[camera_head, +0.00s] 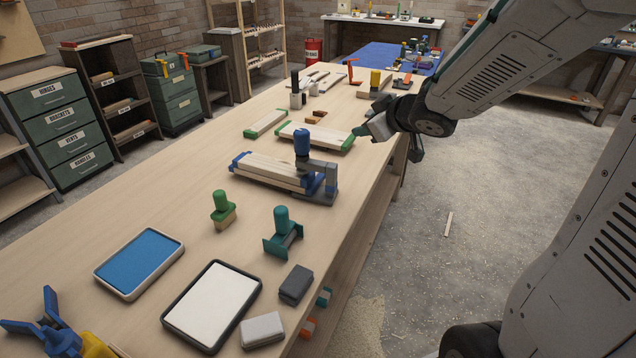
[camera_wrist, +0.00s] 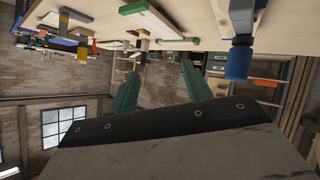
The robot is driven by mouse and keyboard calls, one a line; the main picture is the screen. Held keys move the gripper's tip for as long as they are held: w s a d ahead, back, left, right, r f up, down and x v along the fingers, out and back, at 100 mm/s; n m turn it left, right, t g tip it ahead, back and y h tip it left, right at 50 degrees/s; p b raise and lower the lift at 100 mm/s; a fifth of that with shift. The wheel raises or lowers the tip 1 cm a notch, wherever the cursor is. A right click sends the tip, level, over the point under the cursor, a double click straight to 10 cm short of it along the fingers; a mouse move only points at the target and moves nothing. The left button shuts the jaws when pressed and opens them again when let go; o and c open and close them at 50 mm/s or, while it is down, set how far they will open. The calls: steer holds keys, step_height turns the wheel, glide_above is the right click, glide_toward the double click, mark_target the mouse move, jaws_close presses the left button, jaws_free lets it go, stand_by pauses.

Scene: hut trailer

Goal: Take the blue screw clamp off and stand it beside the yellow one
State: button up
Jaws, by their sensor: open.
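The blue screw clamp (camera_head: 302,143) has a blue knob and a grey frame. It stands upright at the right end of a stack of pale boards (camera_head: 268,171) with blue ends, around that end. Its blue knob also shows at the right of the wrist view (camera_wrist: 238,62), which looks upside down. A yellow-knobbed clamp (camera_head: 375,78) stands farther back on the bench, small in the head view. My gripper (camera_head: 388,141) is open and empty, near the bench's right edge, behind and right of the blue clamp. Its two teal fingers (camera_wrist: 160,68) are apart in the wrist view.
Boards with green ends (camera_head: 315,136) lie behind the blue clamp. A teal clamp (camera_head: 283,228) and a green-knobbed block (camera_head: 222,210) stand in front. A blue-surfaced tray (camera_head: 138,262), a white-surfaced tray (camera_head: 212,303) and grey blocks (camera_head: 296,284) lie nearer. The bench's left middle is clear.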

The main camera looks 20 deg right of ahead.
mark_target(326, 164)
steer(key=w+a+f+n+g+y, duration=0.1)
steer(key=a+f+y, duration=0.2)
steer(key=a+f+n+g+y, duration=0.1)
steer(key=a+f+y, duration=0.2)
steer(key=a+f, duration=0.1)
steer(key=w+a+f+n+g+y, duration=0.1)
steer(key=a+f+n+y, duration=0.1)
steer(key=a+f, duration=0.1)
steer(key=shift+w+a+f+y, duration=0.15)
steer(key=shift+a+f+y, duration=0.05)
steer(key=shift+a, duration=0.2)
steer(key=shift+w+a+f+y, duration=0.15)
steer(key=shift+a+y, duration=0.05)
steer(key=shift+a, duration=0.15)
steer(key=shift+c, duration=0.3)
jaws_close()
steer(key=shift+r, duration=0.1)
stand_by(0.5)
